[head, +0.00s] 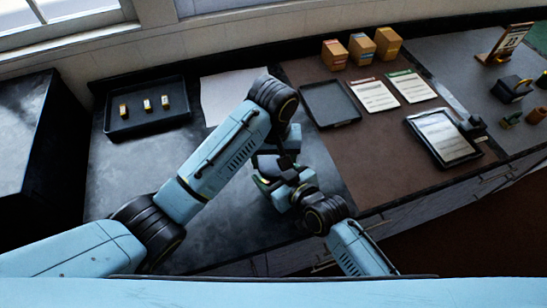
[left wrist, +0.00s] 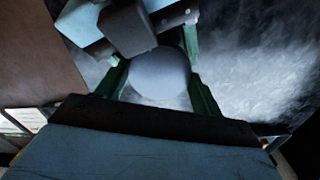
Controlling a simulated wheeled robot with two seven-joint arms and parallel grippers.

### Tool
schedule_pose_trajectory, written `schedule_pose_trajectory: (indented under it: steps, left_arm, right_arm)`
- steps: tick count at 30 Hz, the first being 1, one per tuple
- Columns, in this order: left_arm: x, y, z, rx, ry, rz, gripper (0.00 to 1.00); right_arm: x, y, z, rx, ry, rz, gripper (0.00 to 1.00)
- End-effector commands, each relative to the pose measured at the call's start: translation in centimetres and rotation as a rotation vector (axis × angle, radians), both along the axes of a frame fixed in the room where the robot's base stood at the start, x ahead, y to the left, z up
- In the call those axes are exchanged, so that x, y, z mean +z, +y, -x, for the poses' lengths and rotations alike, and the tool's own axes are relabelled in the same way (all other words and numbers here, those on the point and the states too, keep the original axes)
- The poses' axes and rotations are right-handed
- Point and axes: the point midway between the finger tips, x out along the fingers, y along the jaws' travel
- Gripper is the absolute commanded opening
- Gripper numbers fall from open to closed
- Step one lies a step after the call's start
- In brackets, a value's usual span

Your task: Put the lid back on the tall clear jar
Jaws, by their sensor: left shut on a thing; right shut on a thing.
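In the left wrist view a smooth, round, pale grey thing (left wrist: 160,80) sits between the green fingers of my left gripper (left wrist: 157,66), which is shut on it. I cannot tell whether it is the lid or the top of the jar. The dark, blocky end of my right gripper (left wrist: 132,28) is close above it in that view. In the head view my left gripper (head: 265,181) and right gripper (head: 285,194) meet over the dark counter. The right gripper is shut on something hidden. The clear jar cannot be made out; the arms cover that spot.
A black tray (head: 118,126) with three small yellowish pieces lies at left on the dark counter (head: 240,235). White paper (head: 222,92), an empty dark tray (head: 318,109), cards, boxes (head: 361,47) and a tablet (head: 446,138) lie beyond. The front counter is clear.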

Motion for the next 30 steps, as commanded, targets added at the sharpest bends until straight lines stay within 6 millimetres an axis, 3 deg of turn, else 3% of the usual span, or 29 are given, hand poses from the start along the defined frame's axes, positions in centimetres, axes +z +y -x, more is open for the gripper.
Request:
schedule_pose_trajectory:
  steps: [7, 8, 12, 20, 30]
  left_arm:
    - [0.0, 0.0, 0.0, -0.004, -0.001, 0.001, 0.40]
    - [0.0, 0.0, 0.0, -0.004, -0.001, 0.001, 0.69]
    - [0.0, 0.0, 0.0, -0.003, -0.001, 0.001, 0.88]
    - [0.2, -0.1, 0.0, -0.004, -0.001, 0.004, 0.89]
    - [4.1, -0.1, -0.1, -0.002, -0.003, 0.003, 0.89]
  right_arm:
    - [-0.1, 0.0, 0.0, 0.001, 0.001, 0.003, 0.08]
    - [-0.1, 0.0, 0.0, 0.001, 0.001, 0.003, 0.08]
    - [-0.1, 0.0, 0.0, 0.001, 0.001, 0.003, 0.08]
    - [0.0, 0.1, 0.1, 0.003, 0.000, 0.002, 0.08]
    - [0.0, 0.0, 0.1, 0.001, 0.000, 0.001, 0.08]
